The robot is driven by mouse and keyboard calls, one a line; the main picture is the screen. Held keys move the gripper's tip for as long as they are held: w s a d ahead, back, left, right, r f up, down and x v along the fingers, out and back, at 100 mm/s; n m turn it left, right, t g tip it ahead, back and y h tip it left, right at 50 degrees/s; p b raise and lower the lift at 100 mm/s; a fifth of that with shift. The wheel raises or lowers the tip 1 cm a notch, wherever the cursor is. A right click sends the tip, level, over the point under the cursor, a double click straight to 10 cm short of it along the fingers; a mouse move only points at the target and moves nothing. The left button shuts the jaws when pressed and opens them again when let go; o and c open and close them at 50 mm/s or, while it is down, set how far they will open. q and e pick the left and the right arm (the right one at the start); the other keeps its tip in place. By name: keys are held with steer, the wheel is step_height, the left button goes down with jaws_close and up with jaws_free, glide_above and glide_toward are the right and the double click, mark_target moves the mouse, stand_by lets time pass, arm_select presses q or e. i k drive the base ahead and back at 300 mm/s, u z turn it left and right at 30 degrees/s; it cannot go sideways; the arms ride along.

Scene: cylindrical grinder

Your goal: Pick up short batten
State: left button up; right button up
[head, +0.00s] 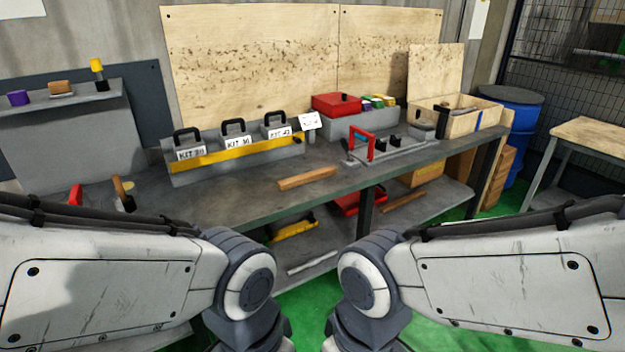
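A short wooden batten (307,178) lies flat on the grey workbench (232,205), near its front edge and in front of the yellow-fronted kit tray. Nothing touches it that I can see. Both my arms reach in from the sides at the bottom of the head view and bend downward out of the picture. Neither gripper is in view.
A kit tray (235,154) with black-handled kits stands behind the batten. Right of it are a red box (337,104), a fixture with a red handle (361,143) and a wooden crate (455,117). A lower shelf (335,228) holds yellow and red items. A blue barrel (524,115) stands right.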

mark_target(291, 182)
steer(key=z, duration=0.05)
steer(key=i, duration=0.85)
steer(key=u, duration=0.45)
steer(key=i, duration=1.25)
steer(key=u, duration=0.45)
